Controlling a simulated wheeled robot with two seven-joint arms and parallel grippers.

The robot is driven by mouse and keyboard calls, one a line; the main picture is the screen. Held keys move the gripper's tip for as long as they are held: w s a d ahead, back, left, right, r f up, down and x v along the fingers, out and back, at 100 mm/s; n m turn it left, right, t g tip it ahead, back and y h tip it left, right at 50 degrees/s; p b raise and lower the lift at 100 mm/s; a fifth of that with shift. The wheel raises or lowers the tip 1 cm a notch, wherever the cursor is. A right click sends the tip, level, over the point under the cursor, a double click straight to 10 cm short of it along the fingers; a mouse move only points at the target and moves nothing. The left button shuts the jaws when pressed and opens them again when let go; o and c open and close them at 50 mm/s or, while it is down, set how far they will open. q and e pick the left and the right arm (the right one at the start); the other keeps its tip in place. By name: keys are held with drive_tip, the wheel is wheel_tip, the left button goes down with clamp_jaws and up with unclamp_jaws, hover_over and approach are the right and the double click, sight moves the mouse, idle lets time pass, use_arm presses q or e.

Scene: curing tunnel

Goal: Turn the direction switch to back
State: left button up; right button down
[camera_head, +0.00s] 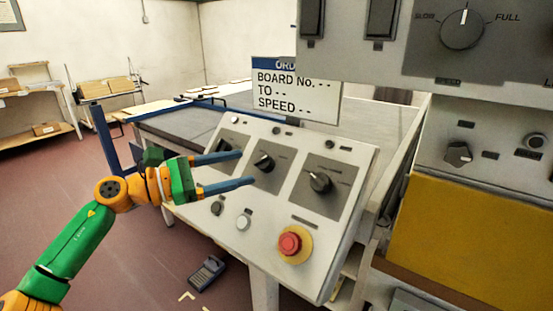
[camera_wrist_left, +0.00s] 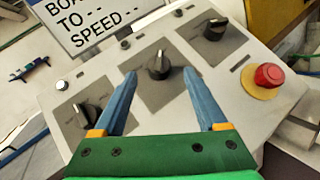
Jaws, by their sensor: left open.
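The sloped control panel (camera_head: 262,213) carries three black rotary switches on grey plates. These are a left knob (camera_wrist_left: 86,114), a middle knob (camera_head: 264,163) and a right knob (camera_head: 320,182). Their labels are too small to read, so I cannot tell which is the direction switch. My left gripper (camera_head: 247,167) is open and empty, its two blue fingers pointing at the middle knob. In the left wrist view the middle knob (camera_wrist_left: 159,66) shows between the fingertips, its pointer roughly upward; contact is not visible. My right gripper is not in view.
A red emergency button (camera_head: 290,243) on a yellow base sits low on the panel, with small buttons nearby. An order sign (camera_head: 297,90) stands behind the panel. A grey console with a speed dial (camera_head: 462,29) overhangs at upper right. Open floor lies at left.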

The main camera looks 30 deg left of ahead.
sight(254, 164)
use_arm(q)
drive_tip(key=shift+w+d+r+p, duration=0.3)
drive_tip(key=shift+w+r+p, duration=0.1)
drive_tip(key=shift+w+p, duration=0.1)
drive_tip(key=p+x, duration=0.1)
drive_tip(key=x, duration=0.2)
drive_tip(key=shift+w+a+f+p, duration=0.1)
drive_tip(key=shift+w+f+p, duration=0.05)
drive_tip(key=shift+p, duration=0.15)
drive_tip(key=shift+w+f, duration=0.15)
drive_tip(key=shift+w, duration=0.05)
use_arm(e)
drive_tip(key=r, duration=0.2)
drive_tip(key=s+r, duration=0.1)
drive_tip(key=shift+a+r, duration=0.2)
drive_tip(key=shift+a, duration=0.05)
use_arm(q)
drive_tip(key=shift+d, duration=0.25)
drive_tip(key=shift+c, duration=0.6)
drive_tip(key=shift+f, duration=0.1)
clamp_jaws()
